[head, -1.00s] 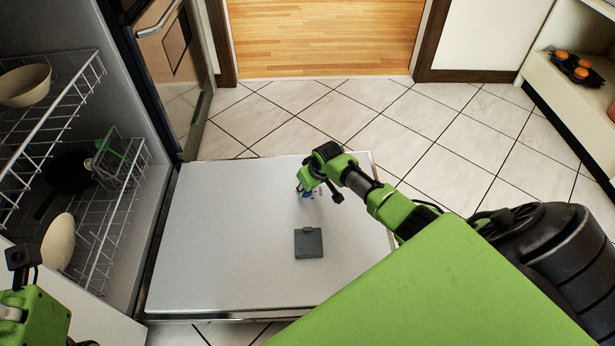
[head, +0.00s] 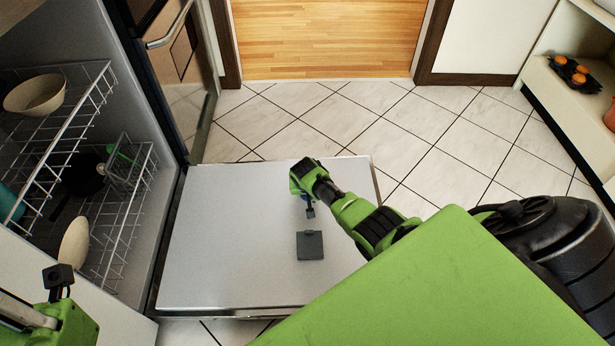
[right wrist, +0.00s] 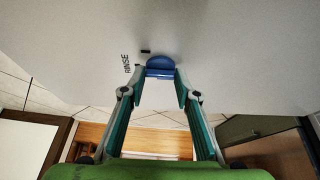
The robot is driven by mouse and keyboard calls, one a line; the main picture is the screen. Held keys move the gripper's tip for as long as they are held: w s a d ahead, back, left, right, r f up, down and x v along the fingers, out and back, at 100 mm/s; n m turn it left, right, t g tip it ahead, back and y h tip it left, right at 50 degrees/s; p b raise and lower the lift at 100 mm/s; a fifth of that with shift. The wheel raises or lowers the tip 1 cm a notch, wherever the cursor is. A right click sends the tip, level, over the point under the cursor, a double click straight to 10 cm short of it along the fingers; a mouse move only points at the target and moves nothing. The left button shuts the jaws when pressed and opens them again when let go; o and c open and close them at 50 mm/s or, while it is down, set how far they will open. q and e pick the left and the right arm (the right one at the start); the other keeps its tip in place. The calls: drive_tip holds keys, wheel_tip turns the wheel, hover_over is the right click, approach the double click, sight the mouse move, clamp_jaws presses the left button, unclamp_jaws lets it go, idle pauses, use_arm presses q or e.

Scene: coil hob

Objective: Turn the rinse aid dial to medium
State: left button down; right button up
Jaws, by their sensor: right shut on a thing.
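The rinse aid dial is a small blue knob (right wrist: 160,64) on the pale inner face of the dishwasher door (head: 215,240). My right gripper (right wrist: 160,74) has its fingertips closed on either side of the dial. In the head view the right gripper (head: 304,198) is over the middle of the open door and mostly covers the dial. The word RINSE (right wrist: 125,63) and a short dark mark (right wrist: 146,51) are printed beside the dial. I cannot tell its setting. My left arm's green end (head: 68,322) is at the lower left; its fingers do not show.
A dark grey dispenser lid (head: 310,245) lies on the door just nearer than the right gripper. Dishwasher racks (head: 115,215) with a bowl (head: 36,92) and other dishes are at left. Tiled floor (head: 400,130) is clear beyond the door.

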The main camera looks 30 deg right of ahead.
idle(0.3)
drive_tip(key=o, duration=1.1)
drive_tip(key=shift+r, duration=0.1)
drive_tip(key=v, duration=1.1)
drive_tip(key=shift+s+a+r, duration=0.15)
drive_tip(key=shift+s+r, duration=0.1)
drive_tip(key=shift+r, duration=0.05)
